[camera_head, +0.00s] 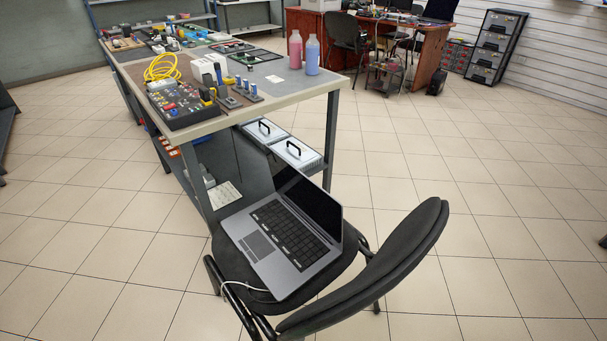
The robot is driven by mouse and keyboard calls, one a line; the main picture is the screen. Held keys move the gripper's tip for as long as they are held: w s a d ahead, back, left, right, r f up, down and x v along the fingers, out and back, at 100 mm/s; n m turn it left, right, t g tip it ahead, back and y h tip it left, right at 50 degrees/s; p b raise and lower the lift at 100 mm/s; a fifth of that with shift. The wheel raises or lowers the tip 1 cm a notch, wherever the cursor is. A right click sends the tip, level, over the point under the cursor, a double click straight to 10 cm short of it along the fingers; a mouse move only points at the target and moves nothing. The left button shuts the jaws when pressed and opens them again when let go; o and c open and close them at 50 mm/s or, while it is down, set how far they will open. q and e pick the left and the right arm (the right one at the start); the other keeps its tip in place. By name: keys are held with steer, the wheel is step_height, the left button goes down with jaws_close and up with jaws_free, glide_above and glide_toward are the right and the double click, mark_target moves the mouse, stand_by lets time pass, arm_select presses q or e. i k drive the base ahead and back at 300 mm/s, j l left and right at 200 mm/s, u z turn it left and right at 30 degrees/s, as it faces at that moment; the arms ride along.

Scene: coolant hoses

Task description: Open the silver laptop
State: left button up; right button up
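The silver laptop (282,240) lies on the seat of a black chair (375,270) in the head view. Its lid is raised, with the dark screen (309,203) leaning back toward the upper right. The black keyboard (290,233) and the touchpad (258,245) are uncovered, with the front edge toward the lower left. A white cable (240,285) runs from the laptop's near side over the seat. Neither of my grippers shows in the head view.
A workbench (285,90) stands behind the chair, with bottles (312,56), a yellow hose coil (162,68) and a tool tray (180,103) on it. Cases (296,152) sit on its lower shelf. The chair's backrest rises at the laptop's right.

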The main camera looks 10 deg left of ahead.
mark_target(324, 211)
steer(key=i+l+u, duration=0.1)
steer(key=l, duration=0.4)
steer(key=i+l+u, duration=0.1)
steer(key=l, duration=0.45)
steer(key=i+l+u, duration=0.1)
steer(key=l, duration=0.4)
